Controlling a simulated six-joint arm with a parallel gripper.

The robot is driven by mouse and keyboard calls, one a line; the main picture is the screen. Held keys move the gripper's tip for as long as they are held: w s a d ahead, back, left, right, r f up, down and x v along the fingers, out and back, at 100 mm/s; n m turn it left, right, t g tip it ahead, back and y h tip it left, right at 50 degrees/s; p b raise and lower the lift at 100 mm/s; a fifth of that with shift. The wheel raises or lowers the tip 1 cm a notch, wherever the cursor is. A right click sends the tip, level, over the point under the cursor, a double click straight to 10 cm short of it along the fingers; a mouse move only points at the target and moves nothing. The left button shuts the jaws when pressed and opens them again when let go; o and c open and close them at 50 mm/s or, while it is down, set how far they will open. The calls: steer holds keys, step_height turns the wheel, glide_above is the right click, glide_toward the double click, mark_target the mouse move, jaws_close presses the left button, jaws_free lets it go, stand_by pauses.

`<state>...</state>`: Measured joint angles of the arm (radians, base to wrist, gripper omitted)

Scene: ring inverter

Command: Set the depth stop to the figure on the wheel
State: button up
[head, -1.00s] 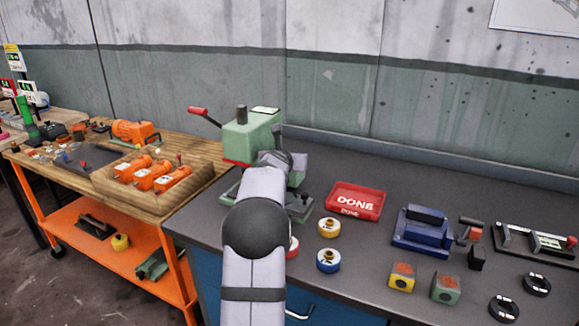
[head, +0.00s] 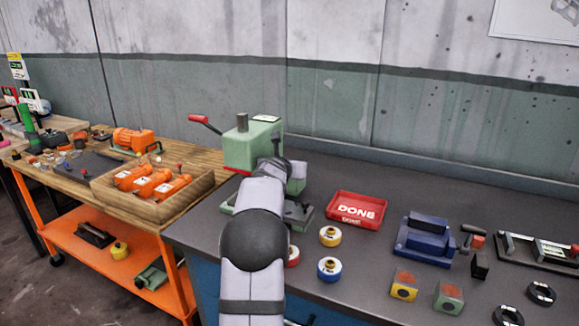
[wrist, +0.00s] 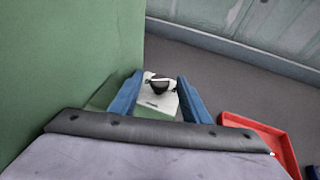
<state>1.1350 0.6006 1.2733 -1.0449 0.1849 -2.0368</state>
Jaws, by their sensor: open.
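The green machine (head: 250,145) stands at the back left of the dark bench, with a red-tipped lever. In the wrist view, a black knob (wrist: 160,84) with a white pointer line sits on a pale plate (wrist: 155,103) beside the machine's green wall; I take it to be the depth stop. My gripper (wrist: 160,76) is open, its blue fingers either side of the knob in the picture; contact cannot be told. In the head view my arm hides the gripper and knob. A yellow wheel (head: 330,236), a blue wheel (head: 329,269) and a partly hidden red wheel (head: 293,257) lie nearby; no figure is readable.
A red DONE tray (head: 357,211) lies right of the machine and shows in the wrist view (wrist: 262,140). A blue fixture (head: 425,238), two blocks and black rings (head: 540,293) stand further right. A wooden cart (head: 185,146) with orange motors adjoins on the left.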

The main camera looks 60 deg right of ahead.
steer(key=shift+a, duration=0.1)
steer(key=b+v, duration=0.1)
steer(key=v, duration=0.6)
steer(key=shift+r+b, duration=0.15)
steer(key=shift+b, duration=0.15)
stand_by(0.3)
